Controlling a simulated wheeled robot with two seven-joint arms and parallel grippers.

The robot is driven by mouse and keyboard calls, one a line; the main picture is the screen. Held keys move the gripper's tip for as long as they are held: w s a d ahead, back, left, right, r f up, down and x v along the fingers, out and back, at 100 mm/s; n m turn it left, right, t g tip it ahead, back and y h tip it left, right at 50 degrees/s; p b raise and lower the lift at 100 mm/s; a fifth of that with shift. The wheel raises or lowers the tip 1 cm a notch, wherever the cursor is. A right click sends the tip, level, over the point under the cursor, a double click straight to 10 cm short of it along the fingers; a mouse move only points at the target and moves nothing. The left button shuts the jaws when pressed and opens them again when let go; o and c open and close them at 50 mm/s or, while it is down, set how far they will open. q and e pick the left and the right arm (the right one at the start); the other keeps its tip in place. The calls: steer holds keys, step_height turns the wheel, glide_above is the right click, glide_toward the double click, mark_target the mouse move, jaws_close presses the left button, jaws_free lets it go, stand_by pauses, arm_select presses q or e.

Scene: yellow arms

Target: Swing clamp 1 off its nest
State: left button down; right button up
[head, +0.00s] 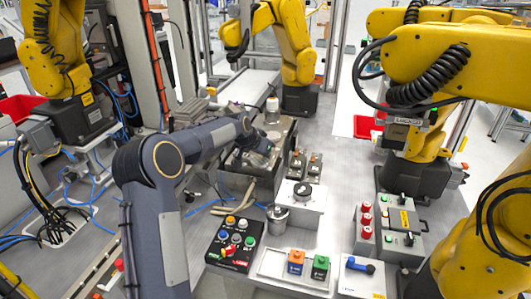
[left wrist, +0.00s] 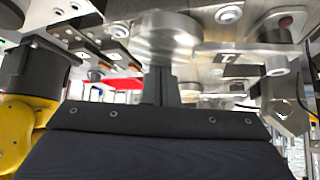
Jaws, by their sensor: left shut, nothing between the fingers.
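My left arm reaches in from the left in the head view, and its gripper (head: 262,160) is over the grey metal fixture (head: 235,183) in the middle of the table. In the left wrist view the dark fingers (left wrist: 160,86) are together and empty, overlapping a round metal part (left wrist: 165,38). I cannot tell whether they touch it. Metal plates with bolts surround that part. The arm hides much of the fixture, and I cannot tell which part is clamp 1 or its nest. My right gripper is not in view.
Two small metal units (head: 297,165) stand right of the gripper. Yellow robot arms (head: 440,70) stand around. Some table is clear at right centre.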

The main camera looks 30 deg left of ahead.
mark_target(261, 164)
arm_select(q)
steer(key=shift+s+f+m+h+b, duration=0.2)
steer(key=shift+s+m+h+b, duration=0.35)
steer(key=shift+s+m, duration=0.35)
steer(key=shift+s+d+r+m+g+h+b, duration=0.15)
steer(key=shift+s+m+g+h+b, duration=0.15)
steer(key=shift+s+m+h, duration=0.5)
steer(key=s+m+g+h, duration=0.1)
steer(key=s+m, duration=0.1)
steer(key=shift+m, duration=0.4)
steer(key=s+a+m+g+h+p, duration=0.2)
steer(key=s+a+m+g, duration=0.1)
steer(key=s+a+m, duration=0.2)
steer(key=shift+s+a+m+g+h+p, duration=0.4)
steer(key=shift+s+m, duration=0.3)
steer(key=shift+s, duration=0.1)
steer(key=shift+a, duration=0.1)
